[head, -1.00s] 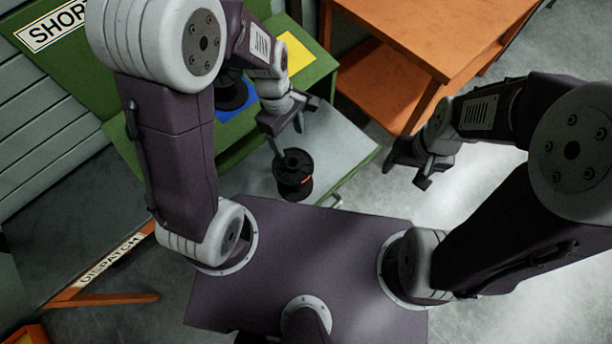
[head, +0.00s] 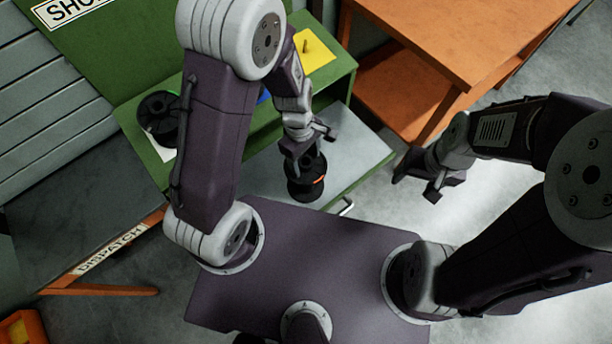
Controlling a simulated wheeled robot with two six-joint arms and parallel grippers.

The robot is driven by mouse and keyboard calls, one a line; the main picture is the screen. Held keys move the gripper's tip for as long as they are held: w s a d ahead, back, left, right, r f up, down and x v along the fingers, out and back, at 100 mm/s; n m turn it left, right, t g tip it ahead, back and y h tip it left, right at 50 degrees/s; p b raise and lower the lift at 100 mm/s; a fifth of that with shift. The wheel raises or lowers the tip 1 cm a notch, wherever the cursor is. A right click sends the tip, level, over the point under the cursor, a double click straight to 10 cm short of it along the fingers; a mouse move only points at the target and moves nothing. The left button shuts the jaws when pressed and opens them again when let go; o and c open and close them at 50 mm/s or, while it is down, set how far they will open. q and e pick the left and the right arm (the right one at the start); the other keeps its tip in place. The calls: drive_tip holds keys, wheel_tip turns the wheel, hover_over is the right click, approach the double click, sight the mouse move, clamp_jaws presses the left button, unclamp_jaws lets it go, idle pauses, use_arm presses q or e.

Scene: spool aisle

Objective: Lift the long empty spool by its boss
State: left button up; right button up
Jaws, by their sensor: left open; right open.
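A black spool (head: 306,188) with an orange band stands upright on the grey lower shelf (head: 350,150) in the head view. My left gripper (head: 305,158) is open, right over the top of this spool and overlapping it in the picture. Its fingers hide the spool's boss, and I cannot tell whether they touch it or sit around it. Another black spool (head: 158,112) is on the green upper shelf, partly behind my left arm. My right gripper (head: 418,187) is open and empty, to the right of the lower shelf.
The green upper shelf (head: 345,66) bears a yellow patch (head: 318,52) with a small peg. An orange table (head: 450,40) stands at the back right. An orange-edged surface labelled DISPATCH (head: 110,248) is at left. Grey floor is clear at right.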

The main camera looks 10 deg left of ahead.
use_arm(q)
drive_tip(key=c, duration=0.4)
clamp_jaws()
